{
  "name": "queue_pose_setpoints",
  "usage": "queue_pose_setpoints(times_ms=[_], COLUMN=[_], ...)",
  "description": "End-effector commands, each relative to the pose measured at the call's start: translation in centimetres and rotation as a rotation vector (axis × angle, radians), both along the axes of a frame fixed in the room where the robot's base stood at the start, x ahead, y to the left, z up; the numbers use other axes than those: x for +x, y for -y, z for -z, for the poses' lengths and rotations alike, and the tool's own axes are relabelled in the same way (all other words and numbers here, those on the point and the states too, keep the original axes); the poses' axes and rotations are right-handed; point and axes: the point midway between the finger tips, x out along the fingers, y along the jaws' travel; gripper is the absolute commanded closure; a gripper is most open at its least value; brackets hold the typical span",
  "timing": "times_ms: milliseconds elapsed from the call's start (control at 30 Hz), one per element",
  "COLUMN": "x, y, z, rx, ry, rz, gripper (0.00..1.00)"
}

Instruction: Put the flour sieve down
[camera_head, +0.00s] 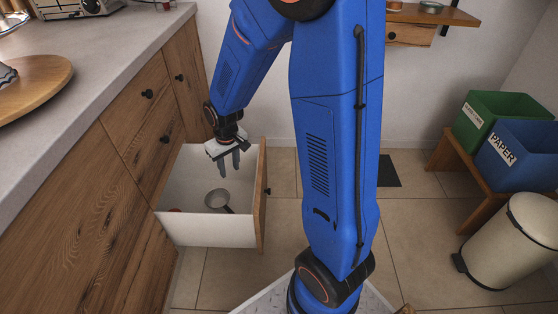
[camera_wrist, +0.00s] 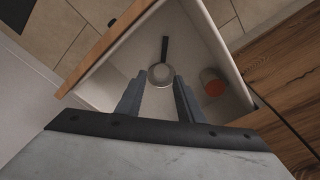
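The flour sieve (camera_head: 217,198) is a small round metal sieve with a dark handle. It lies in the open white drawer, and its handle points toward the drawer's front in the head view. It also shows in the wrist view (camera_wrist: 160,76), below and beyond my fingertips. My gripper (camera_head: 229,170) hangs over the drawer (camera_head: 205,238), apart from the sieve. In the wrist view the two fingers (camera_wrist: 157,80) stand apart with nothing held between them. The drawer also shows in the wrist view (camera_wrist: 205,35).
A round container with a red-orange top (camera_wrist: 212,82) lies in the drawer near the sieve. The drawer's wooden front (camera_head: 261,200) and walls surround this space. The counter (camera_head: 105,55) is at the left. A cream bin (camera_head: 510,240) and green and blue boxes stand at the right.

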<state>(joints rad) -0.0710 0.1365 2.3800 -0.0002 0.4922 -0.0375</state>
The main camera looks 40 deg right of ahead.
Motion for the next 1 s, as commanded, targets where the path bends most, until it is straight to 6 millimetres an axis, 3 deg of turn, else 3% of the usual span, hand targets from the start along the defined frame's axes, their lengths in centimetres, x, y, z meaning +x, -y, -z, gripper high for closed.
queue_pose_setpoints(times_ms=[100, 500, 1000], x=[-1.5, -8.3, -18.8], y=[0.4, 1.7, 2.9], z=[-3.4, -12.4, -19.8], rx=[0.003, 0.009, 0.016], ry=[0.033, 0.116, 0.222], rz=[0.01, 0.041, 0.08], gripper=[0.66, 0.66, 0.66])
